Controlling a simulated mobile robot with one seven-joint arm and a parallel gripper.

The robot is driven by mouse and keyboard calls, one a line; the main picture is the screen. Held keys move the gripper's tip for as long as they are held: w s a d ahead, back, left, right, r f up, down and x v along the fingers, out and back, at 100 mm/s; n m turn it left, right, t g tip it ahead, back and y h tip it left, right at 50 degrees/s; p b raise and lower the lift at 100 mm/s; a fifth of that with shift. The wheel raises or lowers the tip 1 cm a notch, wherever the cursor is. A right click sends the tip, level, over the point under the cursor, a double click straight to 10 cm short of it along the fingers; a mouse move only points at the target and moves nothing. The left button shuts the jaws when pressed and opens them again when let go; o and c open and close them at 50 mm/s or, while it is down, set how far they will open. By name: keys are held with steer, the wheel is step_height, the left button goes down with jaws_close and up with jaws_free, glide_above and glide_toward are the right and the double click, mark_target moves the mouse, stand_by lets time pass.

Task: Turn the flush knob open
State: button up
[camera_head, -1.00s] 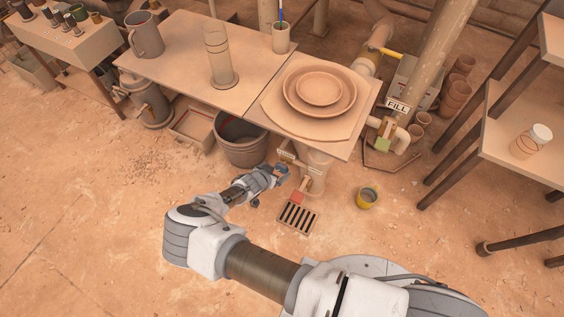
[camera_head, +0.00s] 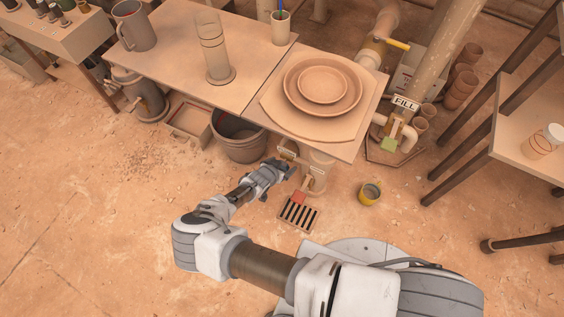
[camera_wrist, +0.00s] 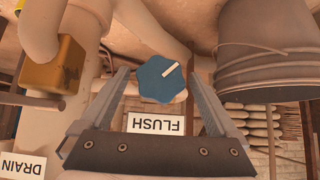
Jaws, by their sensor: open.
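The flush knob (camera_wrist: 160,79) is blue and many-sided with a white pointer line, seen in the wrist view above an upside-down FLUSH label (camera_wrist: 156,123). The pointer line slants toward the upper right of that picture. My gripper (camera_wrist: 159,75) is open, with one finger on each side of the knob and visible gaps between. Whether the fingertips reach to the knob's depth I cannot tell. In the head view my gripper (camera_head: 287,168) is low beside the pipework under the table's front edge, and the knob is hidden there.
A DRAIN label (camera_wrist: 22,166) and a brass-coloured block (camera_wrist: 54,65) are left of the knob in the wrist view. A grey bucket (camera_head: 238,137) stands close by. A floor grate (camera_head: 299,215) and a yellow cup (camera_head: 370,193) are near. The table (camera_head: 341,150) overhangs the pipes.

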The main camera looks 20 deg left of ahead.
steer(key=c, duration=1.4)
steer(key=shift+f, duration=0.1)
steer(key=shift+f+h+b, duration=0.1)
steer(key=shift+h+b, duration=0.35)
steer(key=shift+h, duration=0.05)
steer(key=shift+a+n+h, duration=0.15)
steer(key=shift+n+h, duration=0.85)
steer(key=shift+h, duration=0.4)
steer(key=o, duration=1.4)
